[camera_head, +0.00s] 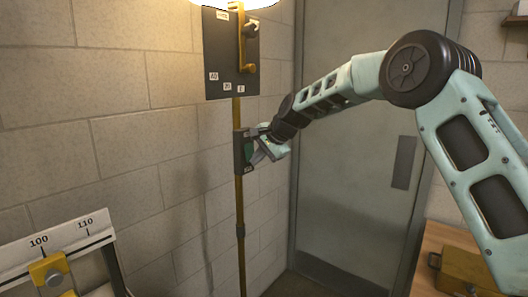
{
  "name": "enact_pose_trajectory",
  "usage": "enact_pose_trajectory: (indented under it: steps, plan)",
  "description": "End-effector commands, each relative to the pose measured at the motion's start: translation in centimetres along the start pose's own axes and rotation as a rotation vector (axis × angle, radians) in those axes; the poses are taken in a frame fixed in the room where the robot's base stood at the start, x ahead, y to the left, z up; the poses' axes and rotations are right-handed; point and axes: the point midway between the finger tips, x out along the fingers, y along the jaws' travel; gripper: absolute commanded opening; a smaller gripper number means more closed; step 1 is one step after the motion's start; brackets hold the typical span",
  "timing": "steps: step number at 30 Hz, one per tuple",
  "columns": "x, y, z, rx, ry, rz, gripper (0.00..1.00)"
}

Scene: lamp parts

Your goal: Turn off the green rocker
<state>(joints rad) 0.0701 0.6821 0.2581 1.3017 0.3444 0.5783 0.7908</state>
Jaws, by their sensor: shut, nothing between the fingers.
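The green rocker (248,153) sits in a small dark switch box (238,150) on a vertical brass-coloured conduit against the block wall. Only part of the rocker shows, and which way it is tipped cannot be made out. My gripper (257,156) is shut and empty. Its tips are right at the front of the switch box and hide part of it. Whether they touch the rocker cannot be told.
Above hangs a dark panel (225,70) with a brass lever (247,48) and small labels, below a lit lamp (240,3). A grey door (350,180) stands behind my arm. A scale frame (60,248) with a yellow slider is lower left; a yellow box (465,272) is lower right.

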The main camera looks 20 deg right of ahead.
Motion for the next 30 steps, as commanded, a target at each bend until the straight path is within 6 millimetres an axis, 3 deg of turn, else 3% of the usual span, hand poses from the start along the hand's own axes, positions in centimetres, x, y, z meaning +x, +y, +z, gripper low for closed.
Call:
enact_pose_trajectory:
  steps: [14, 30]
  plan:
    - [0.4, 0.1, 0.0, 0.000, 0.000, -0.010, 0.00]
    - [1.5, 0.8, -0.1, 0.001, 0.000, -0.189, 0.00]
